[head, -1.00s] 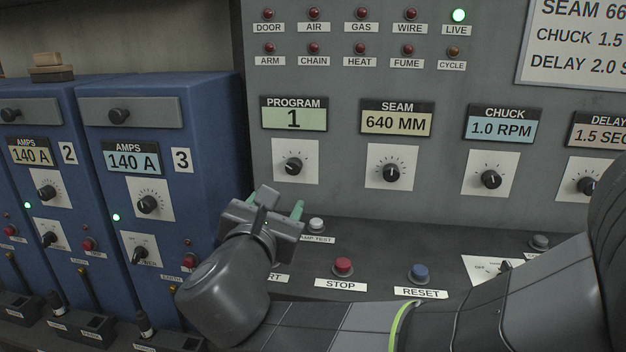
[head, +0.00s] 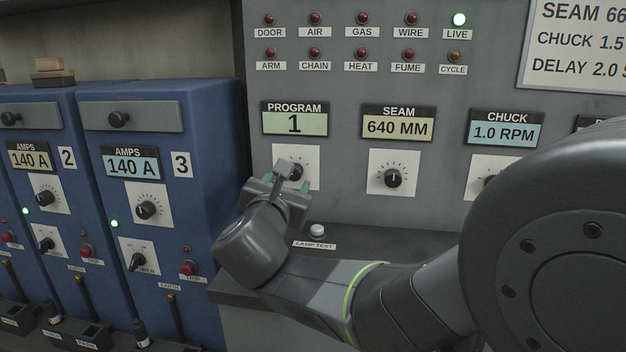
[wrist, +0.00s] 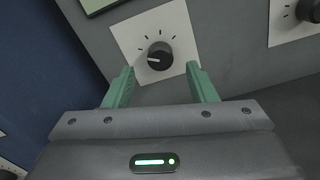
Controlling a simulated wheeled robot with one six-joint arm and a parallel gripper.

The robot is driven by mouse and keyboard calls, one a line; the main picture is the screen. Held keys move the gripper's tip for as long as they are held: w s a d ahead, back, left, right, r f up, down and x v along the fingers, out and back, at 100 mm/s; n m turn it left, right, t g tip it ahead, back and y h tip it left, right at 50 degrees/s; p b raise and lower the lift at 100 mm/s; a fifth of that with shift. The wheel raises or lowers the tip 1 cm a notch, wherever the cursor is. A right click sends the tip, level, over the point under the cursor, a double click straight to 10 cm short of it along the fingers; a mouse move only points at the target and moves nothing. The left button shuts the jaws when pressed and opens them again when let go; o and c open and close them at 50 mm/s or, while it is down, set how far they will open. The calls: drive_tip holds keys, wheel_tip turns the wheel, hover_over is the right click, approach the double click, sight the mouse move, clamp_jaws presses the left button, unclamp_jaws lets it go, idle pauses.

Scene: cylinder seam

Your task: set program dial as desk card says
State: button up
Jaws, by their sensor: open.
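The program dial is a small black knob (wrist: 159,56) on a white square plate with tick marks. It also shows in the head view (head: 295,172), partly hidden behind my gripper. The display above it, labelled PROGRAM (head: 294,122), reads 1. My gripper (wrist: 160,88) is open, its two green fingers apart, pointing at the dial. In the wrist view the knob lies just beyond the fingertips, between their lines, and is not held. The desk card with the program setting is not seen; part of a posted board (head: 577,45) at upper right lists SEAM, CHUCK and DELAY values.
The seam dial (head: 392,177) and chuck dial (head: 487,178) sit to the right on the same grey panel. Below is a ledge with the LAMP TEST button (head: 317,231). Blue amp cabinets (head: 215,150) stand at left. My arm covers the lower right.

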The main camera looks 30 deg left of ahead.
sight(293, 175)
drive_tip(key=shift+x, duration=2)
drive_tip(key=shift+b, duration=0.3)
drive_tip(key=c, duration=1)
